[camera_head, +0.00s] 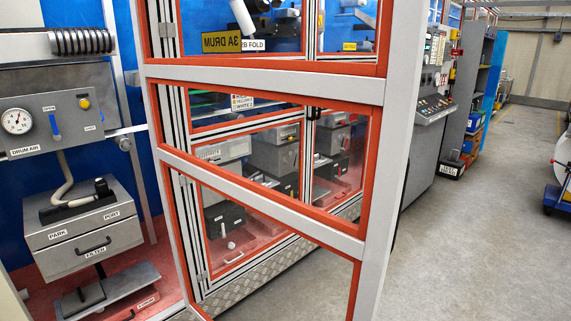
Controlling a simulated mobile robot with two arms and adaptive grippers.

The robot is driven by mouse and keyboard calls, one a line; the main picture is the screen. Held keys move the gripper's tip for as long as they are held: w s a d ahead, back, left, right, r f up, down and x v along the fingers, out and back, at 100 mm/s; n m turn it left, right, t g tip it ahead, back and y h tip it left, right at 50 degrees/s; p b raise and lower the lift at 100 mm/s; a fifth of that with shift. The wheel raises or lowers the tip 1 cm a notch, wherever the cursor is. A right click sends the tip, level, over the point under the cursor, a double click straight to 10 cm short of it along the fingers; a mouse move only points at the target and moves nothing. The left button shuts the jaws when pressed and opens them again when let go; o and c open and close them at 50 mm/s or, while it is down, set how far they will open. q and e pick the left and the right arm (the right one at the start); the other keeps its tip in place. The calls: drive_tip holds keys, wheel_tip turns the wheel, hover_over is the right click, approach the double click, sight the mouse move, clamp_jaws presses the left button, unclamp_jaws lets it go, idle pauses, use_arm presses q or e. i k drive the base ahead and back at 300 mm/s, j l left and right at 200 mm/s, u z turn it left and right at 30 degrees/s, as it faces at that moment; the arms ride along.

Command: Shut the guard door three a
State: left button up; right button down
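The guard door three A (270,84) stands open and fills the middle of the head view. It has a light grey frame, orange-red inner trim and clear panes. Its far upright is at the left, beside the machine posts. Its near, free edge (402,110) stands out towards me at the right. The lower end of the door is cut off by the picture edge. I see no handle clearly. Neither of my grippers is in view.
Left of the door the open bay shows a drum air panel (50,108) with a gauge and a grey filter box (84,228). Behind the panes are other closed guards. A control console (432,100) stands further back. The floor (480,230) at the right is clear, with a blue cart (560,190) at the edge.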

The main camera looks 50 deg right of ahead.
sight(387, 91)
drive_tip(key=k+l, duration=0.15)
drive_tip(key=l, duration=0.25)
drive_tip(key=k+l+u, duration=0.1)
drive_tip(key=l, duration=0.3)
drive_tip(key=k+l, duration=0.25)
drive_tip(key=l, duration=0.15)
drive_tip(key=k+l+u, duration=0.15)
drive_tip(key=l, duration=0.2)
drive_tip(key=k+l, duration=0.25)
drive_tip(key=l, duration=0.15)
drive_tip(key=i+l, duration=0.1)
drive_tip(key=l, duration=0.3)
drive_tip(key=i+l+u, duration=0.1)
drive_tip(key=l, duration=0.35)
drive_tip(key=i+l, duration=0.1)
drive_tip(key=l, duration=0.3)
